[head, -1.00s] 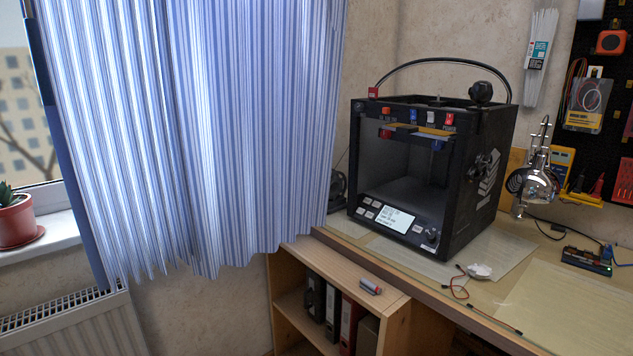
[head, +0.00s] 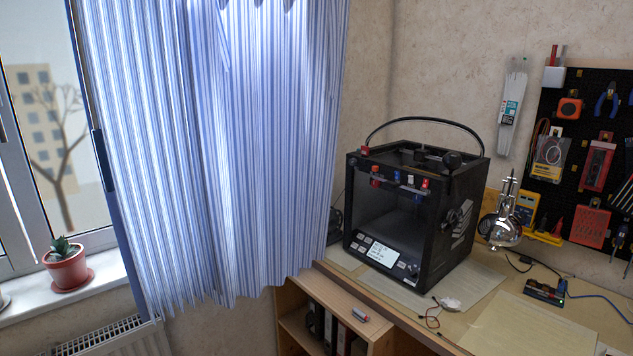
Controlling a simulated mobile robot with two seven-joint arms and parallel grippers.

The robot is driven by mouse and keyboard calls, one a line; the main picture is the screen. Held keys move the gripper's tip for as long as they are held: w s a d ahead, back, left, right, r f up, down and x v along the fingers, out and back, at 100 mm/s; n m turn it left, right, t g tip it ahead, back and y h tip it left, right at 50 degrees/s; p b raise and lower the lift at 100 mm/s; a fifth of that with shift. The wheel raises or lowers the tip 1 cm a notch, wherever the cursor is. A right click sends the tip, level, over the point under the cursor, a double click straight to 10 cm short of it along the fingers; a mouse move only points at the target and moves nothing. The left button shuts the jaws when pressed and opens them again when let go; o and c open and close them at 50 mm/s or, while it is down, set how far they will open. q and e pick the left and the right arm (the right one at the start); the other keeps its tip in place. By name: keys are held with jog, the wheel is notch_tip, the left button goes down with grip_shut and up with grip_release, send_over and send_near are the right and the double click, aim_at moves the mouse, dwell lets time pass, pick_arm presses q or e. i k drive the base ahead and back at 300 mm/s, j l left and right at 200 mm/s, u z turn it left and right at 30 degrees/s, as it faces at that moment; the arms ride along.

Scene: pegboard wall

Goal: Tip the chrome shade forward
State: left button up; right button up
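The chrome shade (head: 507,232) is a shiny, rounded lamp head on the workbench at the right of the head view. It stands just right of the black 3D printer, in front of the wall. Its thin metal arms (head: 509,190) rise above it. Its base cannot be made out clearly. Neither of my grippers shows in the head view.
The black 3D printer (head: 414,217) fills the bench's left part, close beside the lamp. A yellow multimeter (head: 526,206) and a pegboard (head: 590,150) are behind. A small circuit board (head: 545,292) with cables lies in front. A striped curtain (head: 230,150) hangs at left.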

aim_at(500, 228)
jog(key=z, duration=1.1)
jog(key=i+l+u, duration=0.15)
jog(key=l, duration=0.35)
jog(key=l+u, duration=0.15)
jog(key=l, duration=0.35)
jog(key=i+l+u, duration=0.15)
jog(key=l, duration=0.4)
jog(key=z, duration=0.2)
